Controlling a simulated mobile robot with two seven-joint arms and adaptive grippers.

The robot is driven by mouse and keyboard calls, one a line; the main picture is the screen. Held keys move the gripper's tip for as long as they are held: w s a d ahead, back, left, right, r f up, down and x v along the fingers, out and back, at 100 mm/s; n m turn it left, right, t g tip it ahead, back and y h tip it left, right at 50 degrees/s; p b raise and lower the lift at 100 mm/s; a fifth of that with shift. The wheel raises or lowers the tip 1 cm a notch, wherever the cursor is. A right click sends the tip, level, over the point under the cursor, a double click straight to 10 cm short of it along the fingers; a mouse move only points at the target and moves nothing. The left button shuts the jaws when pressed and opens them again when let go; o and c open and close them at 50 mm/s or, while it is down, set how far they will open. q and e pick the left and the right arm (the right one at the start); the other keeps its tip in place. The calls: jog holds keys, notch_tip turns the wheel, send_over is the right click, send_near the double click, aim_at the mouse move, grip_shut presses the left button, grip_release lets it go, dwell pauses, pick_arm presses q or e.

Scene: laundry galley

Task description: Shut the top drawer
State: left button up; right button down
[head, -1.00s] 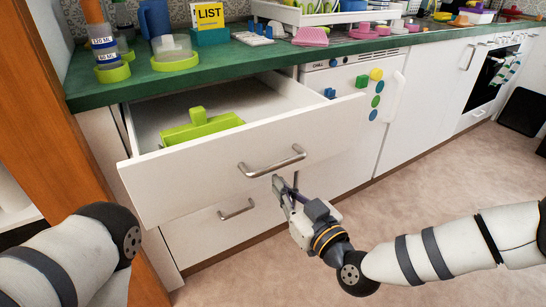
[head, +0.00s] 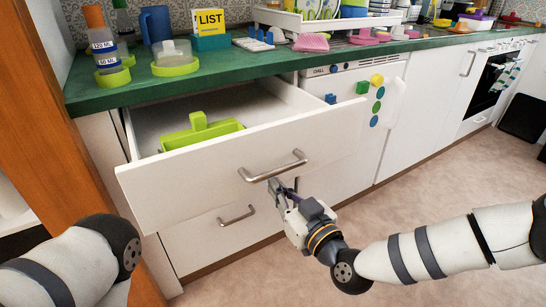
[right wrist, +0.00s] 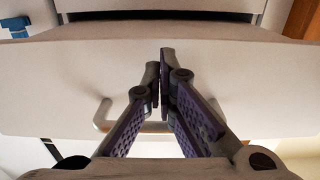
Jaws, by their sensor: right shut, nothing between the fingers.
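The white top drawer (head: 190,186) under the green counter stands well open, with a metal bar handle (head: 272,168) on its front. My right gripper (head: 274,184) is just below this handle in the head view, in front of the drawer face. Its fingers are shut and hold nothing. In the right wrist view the shut fingertips (right wrist: 160,60) overlap the white drawer front (right wrist: 60,80), and the handle (right wrist: 101,114) is partly hidden behind the fingers. Whether the tips touch the front, I cannot tell. My left arm shows at lower left, but its gripper is out of view.
A lime-green caddy (head: 200,132) lies inside the drawer. A lower drawer with its own handle (head: 237,215) is below. Bottles, a blue jug (head: 155,25) and a list box (head: 210,28) stand on the counter (head: 120,96). The floor to the right is clear.

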jog(key=shift+w+a, duration=0.25)
jog(key=shift+w, duration=0.1)
dwell(0.6)
jog(key=shift+w+a+b, duration=0.35)
jog(key=shift+w+b, duration=0.1)
